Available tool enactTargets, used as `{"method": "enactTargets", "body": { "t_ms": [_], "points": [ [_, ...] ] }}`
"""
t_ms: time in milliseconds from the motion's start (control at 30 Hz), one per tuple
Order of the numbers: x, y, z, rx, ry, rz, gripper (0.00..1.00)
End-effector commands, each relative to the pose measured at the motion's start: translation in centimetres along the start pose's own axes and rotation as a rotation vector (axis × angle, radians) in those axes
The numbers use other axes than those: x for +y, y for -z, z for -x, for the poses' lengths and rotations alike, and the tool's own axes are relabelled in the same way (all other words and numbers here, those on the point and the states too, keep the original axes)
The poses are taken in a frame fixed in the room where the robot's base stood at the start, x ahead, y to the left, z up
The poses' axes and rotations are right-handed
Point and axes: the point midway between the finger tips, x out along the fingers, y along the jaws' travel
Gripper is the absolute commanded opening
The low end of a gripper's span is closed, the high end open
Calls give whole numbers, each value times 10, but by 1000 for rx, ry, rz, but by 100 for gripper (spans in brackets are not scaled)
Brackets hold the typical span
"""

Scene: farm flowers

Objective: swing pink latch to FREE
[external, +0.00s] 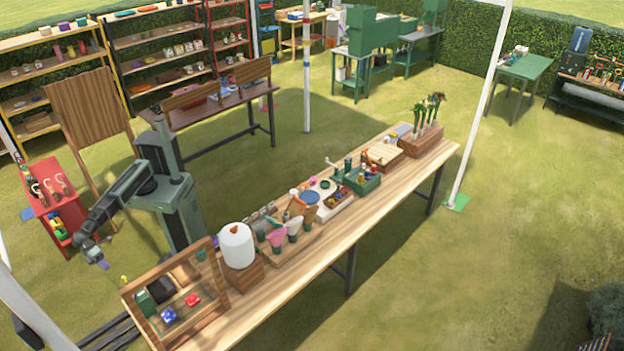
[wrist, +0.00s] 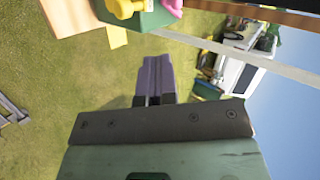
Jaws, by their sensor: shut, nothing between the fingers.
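My gripper (external: 103,264) hangs in the air left of the long table's near end. In the wrist view its purple fingers (wrist: 156,72) are together and empty, with grass behind them. A pink piece (wrist: 173,5) is cut off by the top edge of the wrist view, beside a green block (wrist: 145,20) with a yellow part (wrist: 125,7) on it. I cannot tell whether the pink piece is the latch. No FREE mark is readable. The fingers are apart from these parts. No pink latch can be made out in the external view.
The long wooden table (external: 290,280) carries a wood-framed case (external: 215,262) with red and blue parts (external: 192,299), a white tank (external: 237,244) and flower cones. A red stand (external: 72,207) is behind my arm. Open grass lies around the gripper.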

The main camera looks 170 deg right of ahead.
Motion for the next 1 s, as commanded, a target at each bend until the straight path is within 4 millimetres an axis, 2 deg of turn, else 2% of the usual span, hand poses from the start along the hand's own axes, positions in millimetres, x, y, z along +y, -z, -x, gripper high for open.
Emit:
{"method": "enactTargets", "body": {
  "t_ms": [300, 433, 567, 900, 1000],
  "points": [
    [-2, 0, 0, 8, 14, -23, 0],
    [0, 0, -9, 7, 14, -21, 0],
    [2, 0, -31, 6, 14, -20, 0],
    [3, 1, -106, 6, 12, -20, 0],
    [-10, 2, -119, 6, 13, -19, 0]
  ]
}}
